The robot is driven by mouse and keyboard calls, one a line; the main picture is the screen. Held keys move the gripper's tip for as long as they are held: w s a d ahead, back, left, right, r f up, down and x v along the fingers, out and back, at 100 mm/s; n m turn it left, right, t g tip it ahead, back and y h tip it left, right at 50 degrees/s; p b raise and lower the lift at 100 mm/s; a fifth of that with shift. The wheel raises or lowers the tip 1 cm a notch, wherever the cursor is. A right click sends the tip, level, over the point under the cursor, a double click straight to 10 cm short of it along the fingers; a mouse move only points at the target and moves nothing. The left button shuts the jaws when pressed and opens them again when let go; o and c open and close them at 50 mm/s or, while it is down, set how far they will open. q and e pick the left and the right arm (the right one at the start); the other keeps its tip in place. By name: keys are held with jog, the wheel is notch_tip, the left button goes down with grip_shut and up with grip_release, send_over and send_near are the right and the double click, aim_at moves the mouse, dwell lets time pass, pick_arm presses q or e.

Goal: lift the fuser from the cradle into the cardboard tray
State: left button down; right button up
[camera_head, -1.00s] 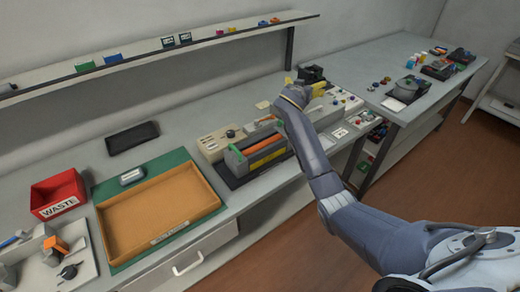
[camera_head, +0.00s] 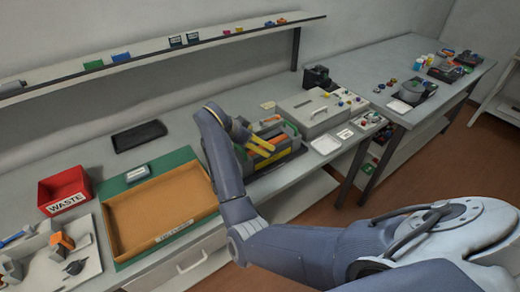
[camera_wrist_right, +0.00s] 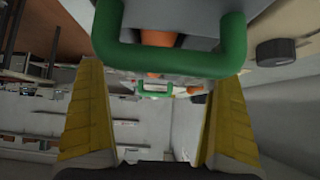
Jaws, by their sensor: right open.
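The fuser (camera_head: 279,139), with an orange roller and green parts, sits in the dark cradle (camera_head: 283,165) on the bench. My right gripper (camera_head: 262,145) is over the near left side of the fuser, its yellow fingers open and partly hiding it. In the right wrist view a green handle (camera_wrist_right: 170,62) crosses ahead of the open right gripper (camera_wrist_right: 160,75). An orange part shows behind the handle. I cannot tell whether the fingers touch it. The cardboard tray (camera_head: 168,241) lies empty on a green mat, left of my right arm. My left gripper is not in view.
A red waste bin (camera_head: 63,188) and a black tray (camera_head: 139,136) stand left and behind. A grey label-like device (camera_head: 137,173) lies on the green mat (camera_head: 180,156). A beige case (camera_head: 310,110) stands right of the cradle. A shelf (camera_head: 160,48) runs along the wall.

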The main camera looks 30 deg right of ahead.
jog(key=shift+x, duration=2.25)
jog(key=shift+c, duration=0.6)
jog(key=shift+r, duration=0.1)
jog(key=c, duration=1.3)
jog(key=shift+r, duration=0.15)
jog(key=shift+c, duration=0.2)
jog(key=shift+r, duration=0.1)
